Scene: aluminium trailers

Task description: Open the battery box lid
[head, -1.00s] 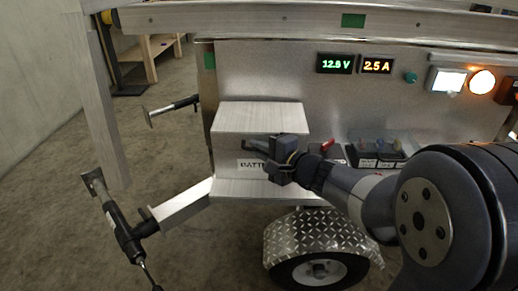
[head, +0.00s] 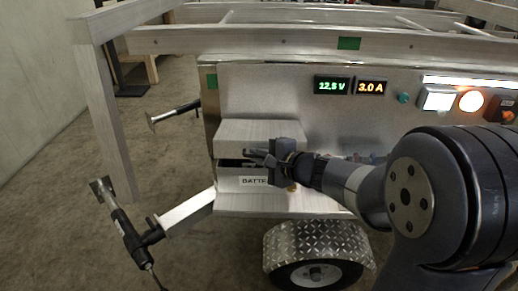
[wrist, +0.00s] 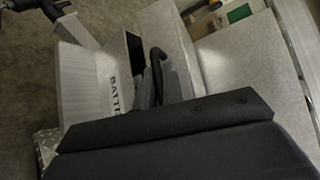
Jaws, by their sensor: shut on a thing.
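The battery box (head: 228,183) is a pale metal box with a "BATTE…" label, on the trailer's front ledge. Its lid (head: 255,132) is partly raised, with a dark gap between lid and box front. My gripper (head: 262,157) is at the lid's front edge. In the wrist view, my gripper (wrist: 157,88) is shut on a black handle (wrist: 156,62) by the lid (wrist: 172,42). The dark opening (wrist: 134,48) shows between the lid and the labelled box front (wrist: 82,80). The box's contents cannot be made out.
A panel with a voltage display (head: 332,85), a current display (head: 372,87) and an orange lamp (head: 471,101) stands behind. A wheel fender (head: 318,240) lies below. A drawbar (head: 187,210) and jack (head: 125,233) stand at left. Floor on the left is mostly clear.

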